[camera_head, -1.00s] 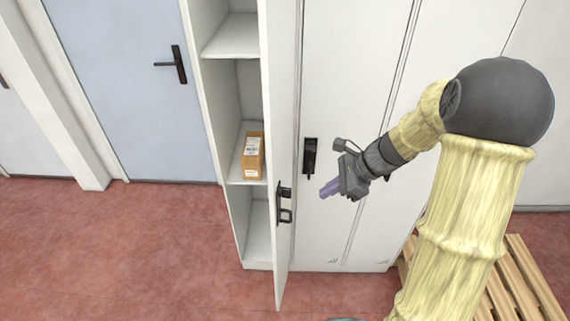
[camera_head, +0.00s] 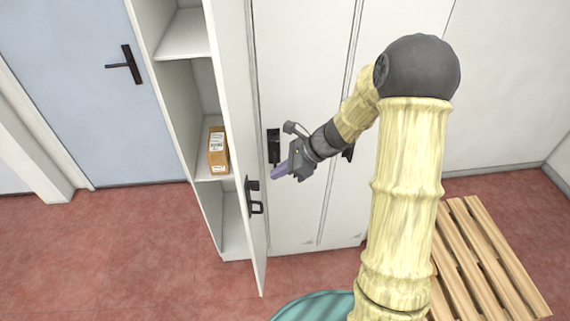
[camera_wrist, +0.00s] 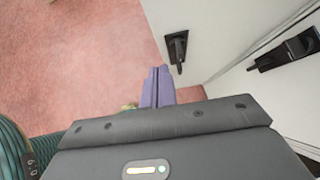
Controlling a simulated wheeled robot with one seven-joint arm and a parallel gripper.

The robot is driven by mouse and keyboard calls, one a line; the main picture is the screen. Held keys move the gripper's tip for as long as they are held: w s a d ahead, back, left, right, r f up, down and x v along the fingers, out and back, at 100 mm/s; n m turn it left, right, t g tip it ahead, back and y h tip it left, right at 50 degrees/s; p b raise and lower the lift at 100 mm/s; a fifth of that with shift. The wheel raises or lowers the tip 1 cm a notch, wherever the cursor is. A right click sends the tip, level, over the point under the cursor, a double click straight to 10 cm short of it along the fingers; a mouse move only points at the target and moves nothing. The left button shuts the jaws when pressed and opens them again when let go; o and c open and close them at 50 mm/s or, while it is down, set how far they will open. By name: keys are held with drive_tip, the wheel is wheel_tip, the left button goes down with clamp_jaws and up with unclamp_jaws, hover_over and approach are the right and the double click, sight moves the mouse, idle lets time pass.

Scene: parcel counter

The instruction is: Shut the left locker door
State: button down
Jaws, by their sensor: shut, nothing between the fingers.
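The left locker door (camera_head: 236,110) is white and stands open, swung out towards me and seen nearly edge-on. Its black handle (camera_head: 254,197) is near the free edge, and it also shows in the wrist view (camera_wrist: 177,48). Behind the door, to its left, the open locker shows shelves (camera_head: 185,46) with a brown parcel (camera_head: 218,150) on one. My gripper (camera_head: 276,174) has purple fingers, shut and empty, just right of the door handle in the head view. In the wrist view the fingers (camera_wrist: 158,85) are below and left of the handle. I see no clear contact.
A shut white locker door (camera_head: 300,90) with a black handle (camera_head: 273,147) is right of the open one. A wooden pallet (camera_head: 480,260) lies at the right. A blue door (camera_head: 80,90) stands at the left. Red floor in front is clear.

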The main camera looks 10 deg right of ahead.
sight(243, 184)
drive_tip(key=a+f+p, duration=0.1)
drive_tip(key=a, duration=0.1)
drive_tip(key=w+a+f+p, duration=0.1)
drive_tip(key=a, duration=0.2)
drive_tip(key=a+f+p, duration=0.1)
drive_tip(key=a, duration=0.1)
drive_tip(key=shift+w+a+f, duration=0.15)
drive_tip(key=shift+w+f, duration=0.15)
drive_tip(key=shift+a, duration=0.1)
drive_tip(key=shift+w+f, duration=0.1)
drive_tip(key=shift+w, duration=0.05)
